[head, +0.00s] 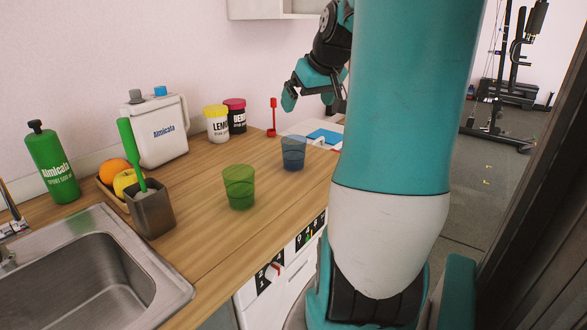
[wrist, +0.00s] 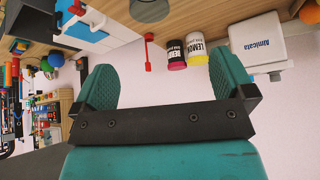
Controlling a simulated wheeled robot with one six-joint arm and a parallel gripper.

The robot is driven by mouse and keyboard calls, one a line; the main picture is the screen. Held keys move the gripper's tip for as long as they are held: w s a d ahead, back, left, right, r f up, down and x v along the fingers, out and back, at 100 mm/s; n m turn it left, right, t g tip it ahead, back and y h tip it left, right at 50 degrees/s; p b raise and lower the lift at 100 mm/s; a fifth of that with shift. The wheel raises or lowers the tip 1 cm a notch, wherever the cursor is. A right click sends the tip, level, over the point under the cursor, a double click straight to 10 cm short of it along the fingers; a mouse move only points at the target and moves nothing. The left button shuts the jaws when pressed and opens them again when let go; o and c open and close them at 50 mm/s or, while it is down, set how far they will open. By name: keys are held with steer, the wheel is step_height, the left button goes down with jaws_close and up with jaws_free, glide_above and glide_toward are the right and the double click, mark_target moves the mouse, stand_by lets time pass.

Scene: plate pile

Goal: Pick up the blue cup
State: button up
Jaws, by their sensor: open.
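The blue cup (head: 293,153) is translucent and stands upright on the wooden counter in the head view, right of the green cup (head: 239,187). My gripper (head: 308,97) is raised in the air and appears above the cup in the head view, apart from it. In the wrist view my gripper (wrist: 163,82) has its two teal fingers spread wide, with nothing between them. A dark round shape at the top edge of the wrist view may be the cup, but I cannot tell.
The counter (head: 215,240) also holds yellow (head: 217,124) and pink-lidded jars (head: 236,115), a red utensil (head: 272,117), a white jug (head: 160,130), a green bottle (head: 53,162) and a grey holder (head: 152,210). A sink (head: 90,270) lies at left. Bare wood surrounds the cups.

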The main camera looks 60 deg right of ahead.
mark_target(294, 143)
steer(key=x, duration=0.5)
steer(key=d+x, duration=0.1)
steer(key=x, duration=0.5)
steer(key=s+x, duration=0.1)
steer(key=x, duration=0.5)
steer(key=shift+w+d+f, duration=0.1)
steer(key=shift+d+f, duration=0.15)
steer(key=shift+d, duration=0.05)
steer(key=c, duration=0.9)
